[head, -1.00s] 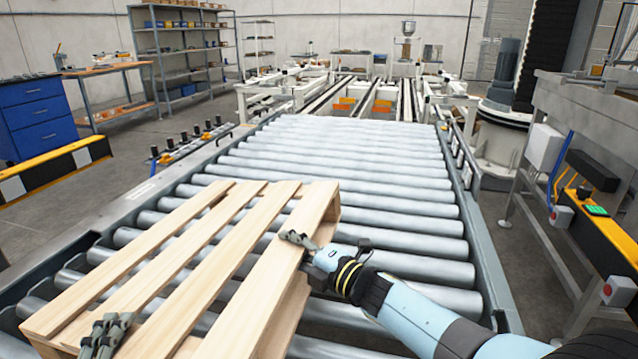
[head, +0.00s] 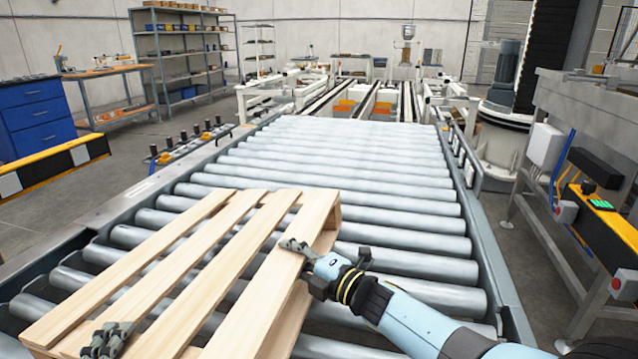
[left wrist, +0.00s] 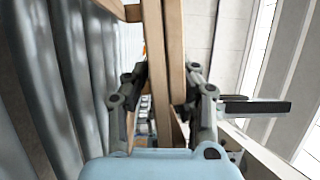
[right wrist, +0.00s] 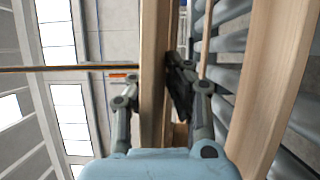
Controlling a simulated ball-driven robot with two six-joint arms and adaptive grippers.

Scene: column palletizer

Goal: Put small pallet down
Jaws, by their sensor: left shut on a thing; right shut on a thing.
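The small wooden pallet (head: 215,262) is at the lower left of the head view, over the roller conveyor (head: 345,180). It lies roughly level and skewed to the rollers; whether it touches them I cannot tell. My left gripper (head: 108,338) is shut on the pallet's near edge, and its fingers flank a board (left wrist: 166,75) in the left wrist view. My right gripper (head: 296,246) is shut on the pallet's right side. In the right wrist view its fingers close around a board (right wrist: 153,80). The pallet's underside is mostly hidden.
Bare rollers lie beyond and to the right of the pallet, between the left side rail (head: 120,212) and the right side rail (head: 497,265). A yellow and black barrier (head: 45,168) and a blue drawer cabinet (head: 38,115) stand at the left.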

